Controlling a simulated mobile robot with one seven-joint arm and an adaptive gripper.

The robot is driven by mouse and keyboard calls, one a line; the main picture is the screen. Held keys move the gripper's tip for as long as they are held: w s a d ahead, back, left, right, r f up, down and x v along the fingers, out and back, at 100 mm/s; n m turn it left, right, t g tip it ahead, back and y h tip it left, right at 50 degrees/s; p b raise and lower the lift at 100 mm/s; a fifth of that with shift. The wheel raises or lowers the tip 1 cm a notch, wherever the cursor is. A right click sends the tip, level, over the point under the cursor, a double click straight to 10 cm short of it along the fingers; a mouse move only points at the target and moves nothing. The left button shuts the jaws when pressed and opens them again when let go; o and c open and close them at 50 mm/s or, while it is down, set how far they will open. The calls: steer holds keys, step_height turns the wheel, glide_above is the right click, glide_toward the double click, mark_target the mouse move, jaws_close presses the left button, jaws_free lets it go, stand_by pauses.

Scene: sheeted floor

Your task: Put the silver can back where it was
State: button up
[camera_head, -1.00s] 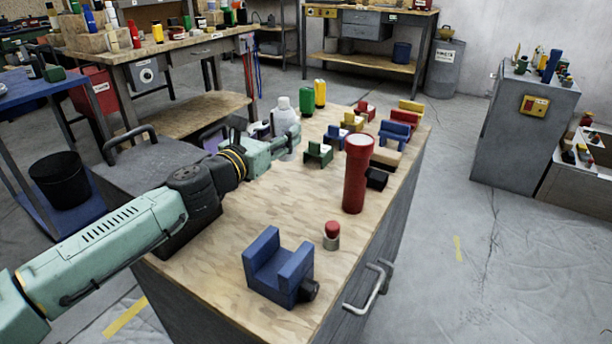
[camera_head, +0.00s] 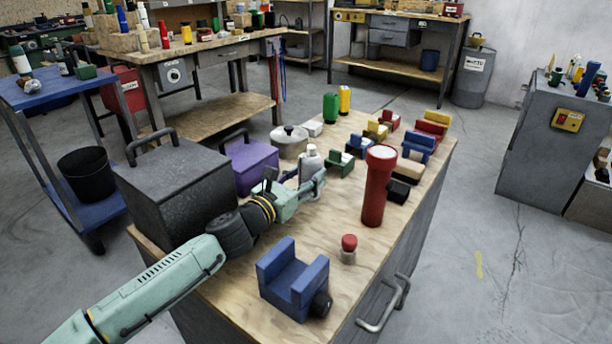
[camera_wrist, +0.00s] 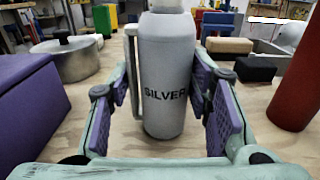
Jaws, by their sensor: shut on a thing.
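The silver can (camera_head: 310,163) is a grey bottle-shaped can with a paler top. In the wrist view the can (camera_wrist: 168,85) is upright, with SILVER written on its side. My gripper (camera_head: 311,180) is shut on it, and in the wrist view its purple-padded fingers (camera_wrist: 166,98) lie on either side of the can. The can's base is at or close above the wooden bench top (camera_head: 225,285); I cannot tell if it touches.
A purple box (camera_head: 250,170) and a lidded metal pot (camera_head: 289,142) stand left of and behind the can. A dark grey box (camera_head: 180,190) is at the left. A red flashlight (camera_head: 376,190), a green block (camera_head: 340,165) and a blue vise-like block (camera_head: 293,285) are nearby.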

steer(key=shift+o, duration=1.4)
steer(key=shift+f, duration=0.1)
steer(key=o, duration=0.4)
steer(key=shift+o, duration=0.2)
steer(key=shift+r, duration=0.2)
steer(key=b+v, duration=0.2)
steer(key=v, duration=1)
steer(key=shift+d, duration=0.1)
